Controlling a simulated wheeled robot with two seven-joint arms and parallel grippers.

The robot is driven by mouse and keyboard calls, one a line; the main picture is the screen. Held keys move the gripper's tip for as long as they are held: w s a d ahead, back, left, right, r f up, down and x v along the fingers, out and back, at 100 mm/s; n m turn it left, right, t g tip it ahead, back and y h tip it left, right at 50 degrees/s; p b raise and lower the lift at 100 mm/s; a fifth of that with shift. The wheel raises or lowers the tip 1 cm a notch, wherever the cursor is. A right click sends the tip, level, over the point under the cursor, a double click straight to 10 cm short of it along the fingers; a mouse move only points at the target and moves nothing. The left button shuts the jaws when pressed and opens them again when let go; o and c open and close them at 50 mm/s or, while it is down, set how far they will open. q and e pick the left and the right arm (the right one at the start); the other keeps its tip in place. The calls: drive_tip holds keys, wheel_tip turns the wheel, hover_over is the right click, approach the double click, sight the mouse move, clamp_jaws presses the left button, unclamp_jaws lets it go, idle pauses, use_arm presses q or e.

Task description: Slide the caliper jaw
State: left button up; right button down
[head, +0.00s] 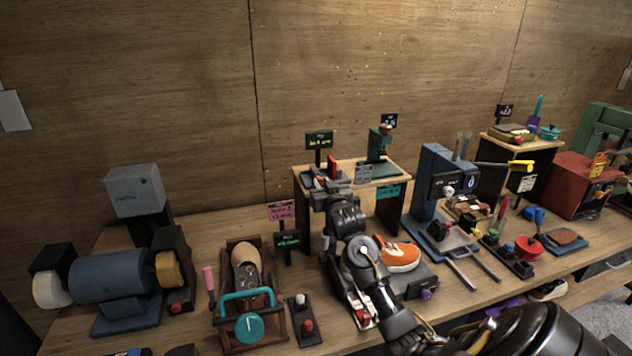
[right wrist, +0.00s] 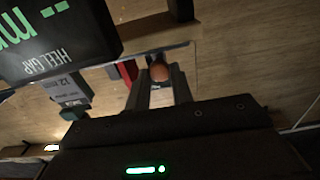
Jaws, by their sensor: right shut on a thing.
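My right gripper (head: 331,186) reaches up to the front left of a small raised wooden shelf (head: 384,177). A small upright red piece (head: 333,166), perhaps part of the caliper, stands on the shelf just beyond the gripper; it also shows in the right wrist view (right wrist: 130,73). In the right wrist view, my right gripper (right wrist: 160,85) is shut on a small rounded orange-brown piece (right wrist: 159,71), which looks like the caliper jaw's knob. The caliper's bar is mostly hidden. My left gripper is not in view.
A dark "HEEL GAP" sign (right wrist: 58,38) is close by in the right wrist view. A dark green device (head: 379,146) stands on the shelf's right. An orange shoe (head: 398,255) lies beside my right arm. A blue press (head: 440,185) stands to the right.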

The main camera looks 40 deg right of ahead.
drive_tip(key=shift+r, duration=0.1)
drive_tip(key=shift+s+d, duration=0.1)
drive_tip(key=shift+d, duration=0.1)
drive_tip(key=c, duration=1.2)
unclamp_jaws()
drive_tip(key=shift+d, duration=0.15)
drive_tip(key=shift+c, duration=0.2)
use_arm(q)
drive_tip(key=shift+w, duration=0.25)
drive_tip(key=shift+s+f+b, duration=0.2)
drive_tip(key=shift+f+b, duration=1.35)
use_arm(e)
drive_tip(key=v, duration=1.1)
